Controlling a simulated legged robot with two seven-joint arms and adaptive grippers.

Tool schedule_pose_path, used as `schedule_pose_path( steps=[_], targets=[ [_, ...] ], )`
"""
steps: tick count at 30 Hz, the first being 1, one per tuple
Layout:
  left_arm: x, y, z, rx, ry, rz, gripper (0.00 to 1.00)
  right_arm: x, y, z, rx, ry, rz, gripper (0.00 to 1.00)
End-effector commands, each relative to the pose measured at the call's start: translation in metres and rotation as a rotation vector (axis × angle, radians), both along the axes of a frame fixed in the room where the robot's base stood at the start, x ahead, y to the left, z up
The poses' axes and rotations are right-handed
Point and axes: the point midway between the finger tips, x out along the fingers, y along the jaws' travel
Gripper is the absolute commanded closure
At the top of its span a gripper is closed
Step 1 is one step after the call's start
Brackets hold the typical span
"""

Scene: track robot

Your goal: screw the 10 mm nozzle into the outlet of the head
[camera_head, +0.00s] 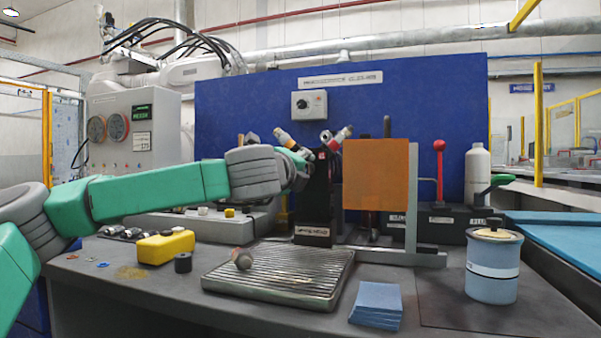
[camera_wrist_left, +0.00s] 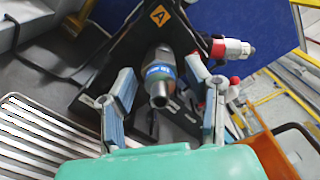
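A black stand (camera_head: 318,190) holds several heads pointing different ways, some with red or orange parts. In the left wrist view, one metal head with a blue band (camera_wrist_left: 160,82) points toward the camera, its open round end facing me. My left gripper (camera_wrist_left: 160,72) is open, with one finger on either side of this head; no contact is visible. In the head view my left gripper (camera_head: 303,168) is at the stand's upper left, and its fingers are hard to make out. A small grey-brown cylinder (camera_head: 242,260) lies on the ribbed tray; I cannot tell whether it is the nozzle. My right gripper is not in view.
An orange panel (camera_head: 376,174) stands right of the stand. The ribbed metal tray (camera_head: 318,290) lies in front. A yellow block (camera_head: 164,246), a black cylinder (camera_head: 183,262), blue pads (camera_head: 377,305) and a blue lidded pot (camera_head: 493,262) are on the grey bench. A blue wall is behind.

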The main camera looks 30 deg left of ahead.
Motion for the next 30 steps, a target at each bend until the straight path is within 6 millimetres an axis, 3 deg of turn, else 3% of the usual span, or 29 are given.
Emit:
schedule_pose_path(
  steps=[1, 3, 4, 17, 30],
  targets=[
    [0.0, 0.0, 0.0, 0.0, 0.0, 0.0, 0.7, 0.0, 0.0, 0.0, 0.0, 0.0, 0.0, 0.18],
    [0.0, 0.0, 0.0, 0.0, 0.0, 0.0, 0.95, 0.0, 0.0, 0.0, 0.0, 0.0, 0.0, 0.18],
    [0.0, 0.0, 0.0, 0.0, 0.0, 0.0, 1.0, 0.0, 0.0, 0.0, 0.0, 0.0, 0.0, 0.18],
    [0.0, 0.0, 0.001, 0.021, 0.004, -0.001, 1.0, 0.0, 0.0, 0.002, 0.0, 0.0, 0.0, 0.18],
    [0.0, 0.0, 0.004, 0.455, 0.108, 0.0, 1.0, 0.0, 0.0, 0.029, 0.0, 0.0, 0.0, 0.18]
  ],
)
